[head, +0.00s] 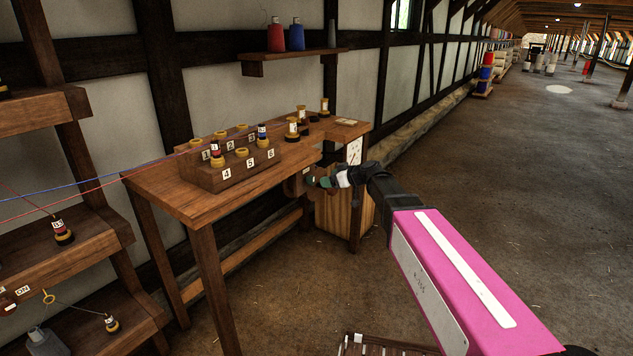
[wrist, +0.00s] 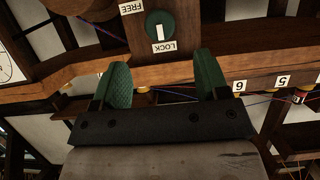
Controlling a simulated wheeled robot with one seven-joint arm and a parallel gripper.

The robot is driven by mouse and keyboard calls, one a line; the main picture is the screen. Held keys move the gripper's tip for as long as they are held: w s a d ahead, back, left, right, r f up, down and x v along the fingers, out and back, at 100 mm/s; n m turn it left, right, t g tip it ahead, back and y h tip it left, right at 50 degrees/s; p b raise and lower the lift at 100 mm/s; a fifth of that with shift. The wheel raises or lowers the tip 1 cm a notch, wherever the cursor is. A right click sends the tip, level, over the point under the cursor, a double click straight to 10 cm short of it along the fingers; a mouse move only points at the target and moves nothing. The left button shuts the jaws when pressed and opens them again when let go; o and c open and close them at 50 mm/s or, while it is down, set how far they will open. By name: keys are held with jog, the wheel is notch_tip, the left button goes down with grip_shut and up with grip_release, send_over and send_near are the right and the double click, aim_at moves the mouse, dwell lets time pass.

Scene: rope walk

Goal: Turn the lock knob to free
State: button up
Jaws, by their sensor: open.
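The round dark green lock knob (wrist: 160,24) sits on a wooden face at the top of the wrist view. A FREE label (wrist: 131,7) is at its upper left and a LOCK label (wrist: 164,47) just below it. Its white pointer mark stands upright in the picture, on the side toward LOCK. My gripper (wrist: 162,72) is open, its two green-padded fingers apart and nothing between them. The knob lies beyond the fingertips, between their lines, apparently untouched. In the head view my gripper (head: 327,181) is at the bench's right end; the knob cannot be told apart there.
The wooden bench (head: 165,190) carries a numbered spool block (head: 213,178) and several spools. A dial (head: 354,151) is at its right end, above a wooden box (head: 336,218). Shelves stand at left, with red and blue cords running to the bench. Open floor (head: 530,150) is at right.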

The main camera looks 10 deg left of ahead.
aim_at(313, 180)
jog(key=x, duration=0.9)
jog(key=shift+f, duration=0.1)
jog(key=c, duration=0.9)
